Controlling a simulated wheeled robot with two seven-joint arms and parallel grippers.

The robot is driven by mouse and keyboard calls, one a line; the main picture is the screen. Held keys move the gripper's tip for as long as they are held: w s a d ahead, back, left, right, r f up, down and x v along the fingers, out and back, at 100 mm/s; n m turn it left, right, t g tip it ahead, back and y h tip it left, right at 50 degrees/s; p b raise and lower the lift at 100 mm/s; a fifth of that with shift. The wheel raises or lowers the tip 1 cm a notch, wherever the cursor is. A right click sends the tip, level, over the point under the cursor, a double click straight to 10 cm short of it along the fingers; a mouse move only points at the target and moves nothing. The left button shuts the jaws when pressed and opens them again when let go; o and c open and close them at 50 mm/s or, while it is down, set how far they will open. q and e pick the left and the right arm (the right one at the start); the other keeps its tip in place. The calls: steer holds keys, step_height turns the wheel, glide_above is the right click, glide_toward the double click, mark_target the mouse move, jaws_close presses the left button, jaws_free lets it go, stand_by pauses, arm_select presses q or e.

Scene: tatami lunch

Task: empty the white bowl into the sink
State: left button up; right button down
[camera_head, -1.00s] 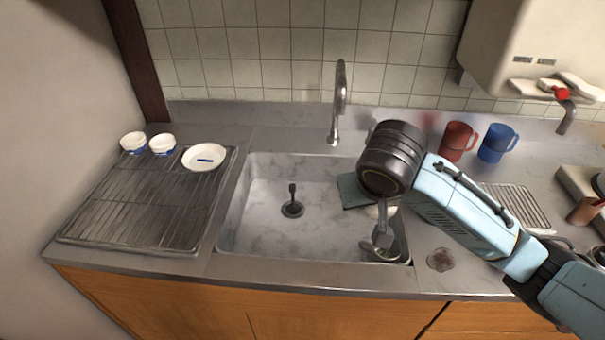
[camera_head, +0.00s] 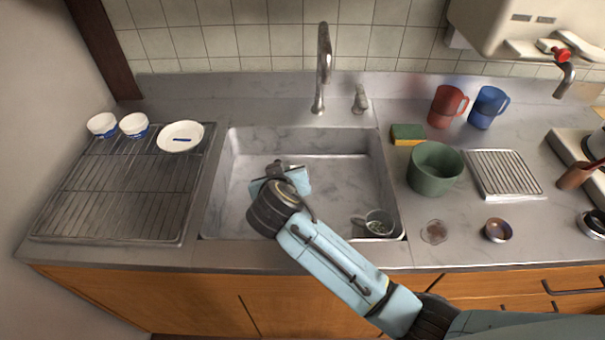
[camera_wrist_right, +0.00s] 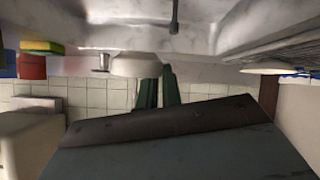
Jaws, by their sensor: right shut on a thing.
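My right gripper (camera_wrist_right: 157,88) comes in from the lower right in the head view and is over the left part of the sink (camera_head: 335,195). In the right wrist view its dark fingers are shut on a pale rounded thing, which looks like the white bowl (camera_wrist_right: 140,65). In the head view the held bowl is hidden behind my wrist. I cannot tell its tilt or see its contents. The wrist picture is upside down, with the sink floor at the top. My left gripper is not in view.
A metal strainer (camera_head: 378,223) lies in the sink's right front corner. The tap (camera_head: 322,70) rises behind. The drying rack (camera_head: 115,195) at left holds two small white bowls and a white dish (camera_head: 180,137). A green pot (camera_head: 435,168) and sponge (camera_head: 408,134) stand right.

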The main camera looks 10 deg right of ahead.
steer(key=s+a+f+n+t+y, duration=0.1)
steer(key=a+f+t, duration=0.1)
steer(key=a, duration=0.4)
steer(key=shift+s+a+n, duration=0.25)
steer(key=shift+n, duration=0.15)
steer(key=shift+f, duration=0.1)
